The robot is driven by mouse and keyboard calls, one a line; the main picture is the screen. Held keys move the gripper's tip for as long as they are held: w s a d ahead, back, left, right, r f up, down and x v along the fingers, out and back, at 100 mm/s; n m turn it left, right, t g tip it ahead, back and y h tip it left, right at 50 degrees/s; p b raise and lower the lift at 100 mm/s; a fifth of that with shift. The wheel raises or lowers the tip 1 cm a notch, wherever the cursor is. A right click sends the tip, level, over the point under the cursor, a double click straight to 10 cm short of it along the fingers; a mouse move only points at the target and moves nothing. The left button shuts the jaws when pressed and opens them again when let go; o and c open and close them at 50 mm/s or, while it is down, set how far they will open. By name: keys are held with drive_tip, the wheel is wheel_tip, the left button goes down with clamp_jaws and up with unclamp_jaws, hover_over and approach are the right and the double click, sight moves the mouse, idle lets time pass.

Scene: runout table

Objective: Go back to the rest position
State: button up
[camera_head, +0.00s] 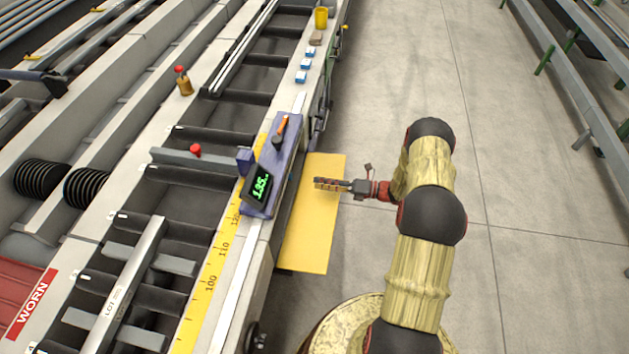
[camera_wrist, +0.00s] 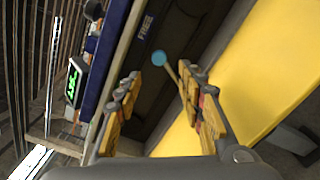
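My gripper (camera_head: 326,184) is at the end of my arm, to the right of the runout table, and appears over a yellow panel (camera_head: 308,240) in the head view. In the wrist view my gripper (camera_wrist: 160,82) has its two yellow-padded fingers apart, with nothing held between them. A thin rod with a round pale blue end (camera_wrist: 158,58) shows just beyond the fingertips, near the right finger; I cannot tell what it belongs to. The runout table (camera_head: 240,285) has a blue console with a green digital display (camera_head: 259,187) on its near edge, left of my gripper.
An orange-handled tool (camera_head: 281,128) lies on the console. Several small blue-and-white blocks (camera_head: 301,77) and a yellow cup (camera_head: 321,18) stand along the table's edge. Open grey floor (camera_head: 530,190) lies to the right, with a green-legged rack (camera_head: 585,80) beyond.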

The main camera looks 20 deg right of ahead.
idle(0.5)
drive_tip(key=s+a+r+n+g+h, duration=0.1)
drive_tip(key=s+a+r+n+g, duration=0.2)
drive_tip(key=a+r+n, duration=0.4)
drive_tip(key=s+a+r+n+g+h, duration=0.25)
drive_tip(key=r+n+g, duration=0.2)
drive_tip(key=r, duration=0.45)
drive_tip(key=s+a+r+n+g+h, duration=0.1)
drive_tip(key=s+a+r+n+g, duration=0.2)
drive_tip(key=a+r+n, duration=0.35)
drive_tip(key=s+d+r+n+t+h, duration=0.1)
drive_tip(key=s+r+n+t+h, duration=0.1)
drive_tip(key=s+r+n+h, duration=0.3)
drive_tip(key=s+d+r+n+t+h, duration=0.1)
drive_tip(key=s+r+n+t+h, duration=0.2)
drive_tip(key=s+r+n, duration=0.9)
drive_tip(key=s+n+h, duration=0.2)
drive_tip(key=s, duration=0.3)
drive_tip(key=shift+s+r, duration=0.2)
drive_tip(key=shift+s, duration=0.1)
drive_tip(key=shift+t, duration=0.25)
